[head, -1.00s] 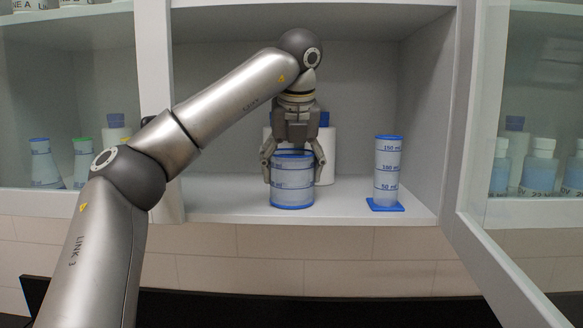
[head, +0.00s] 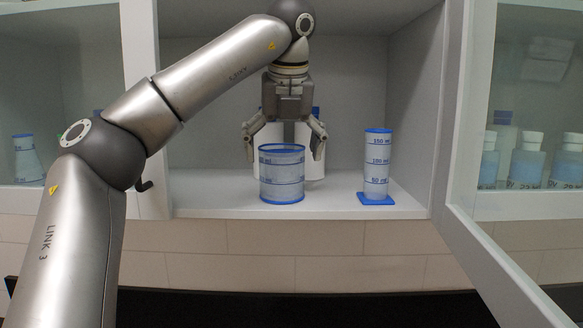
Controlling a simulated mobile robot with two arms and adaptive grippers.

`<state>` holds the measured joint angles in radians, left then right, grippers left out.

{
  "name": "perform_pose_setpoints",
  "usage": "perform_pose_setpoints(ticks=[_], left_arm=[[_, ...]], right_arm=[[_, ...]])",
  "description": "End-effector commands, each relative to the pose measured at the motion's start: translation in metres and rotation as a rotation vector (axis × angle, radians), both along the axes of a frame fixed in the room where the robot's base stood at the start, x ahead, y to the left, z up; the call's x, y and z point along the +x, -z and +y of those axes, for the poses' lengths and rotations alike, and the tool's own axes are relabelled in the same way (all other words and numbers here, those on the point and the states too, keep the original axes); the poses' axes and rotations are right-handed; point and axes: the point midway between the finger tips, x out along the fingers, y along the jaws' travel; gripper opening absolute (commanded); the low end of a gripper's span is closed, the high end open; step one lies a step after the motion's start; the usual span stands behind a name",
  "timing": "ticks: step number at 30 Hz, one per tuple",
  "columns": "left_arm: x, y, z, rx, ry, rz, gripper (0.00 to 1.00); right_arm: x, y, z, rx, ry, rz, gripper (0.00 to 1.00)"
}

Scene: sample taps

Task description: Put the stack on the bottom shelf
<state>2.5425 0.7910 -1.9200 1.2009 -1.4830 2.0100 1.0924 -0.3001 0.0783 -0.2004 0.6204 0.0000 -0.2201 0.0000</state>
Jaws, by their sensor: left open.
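The stack looks like clear cylindrical beakers with blue rims and blue markings (head: 282,176); I cannot tell how many are nested. It stands upright on the white bottom shelf (head: 225,200) of the open cabinet. My left gripper (head: 285,150) is open, with its fingers pointing down and spread wide, just above and behind the stack's rim and apart from it. My right gripper is not in view.
A graduated cylinder (head: 376,165) with a blue base stands to the right on the same shelf. White bottles (head: 312,166) with blue caps stand behind the stack, partly hidden. The open glass door (head: 500,235) swings out at the right.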

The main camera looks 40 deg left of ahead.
Motion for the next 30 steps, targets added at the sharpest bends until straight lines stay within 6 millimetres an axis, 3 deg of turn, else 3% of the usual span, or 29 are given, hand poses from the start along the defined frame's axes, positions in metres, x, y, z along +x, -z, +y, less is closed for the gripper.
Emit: perform_pose_setpoints(ticks=[1, 6, 15, 30], left_arm=[[-0.007, 0.006, -0.007, 0.004, 0.000, -0.003, 0.96], [-0.030, 0.005, -0.036, 0.005, 0.000, -0.003, 0.96], [-0.060, 0.004, -0.073, 0.002, 0.000, -0.001, 0.96], [-0.065, 0.002, -0.080, 0.000, -0.003, 0.001, 0.96]], right_arm=[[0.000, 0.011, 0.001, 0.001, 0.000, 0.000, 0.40], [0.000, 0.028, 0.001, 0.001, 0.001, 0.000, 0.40], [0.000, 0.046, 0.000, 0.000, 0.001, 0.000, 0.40], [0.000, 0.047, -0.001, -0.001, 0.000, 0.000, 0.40]])
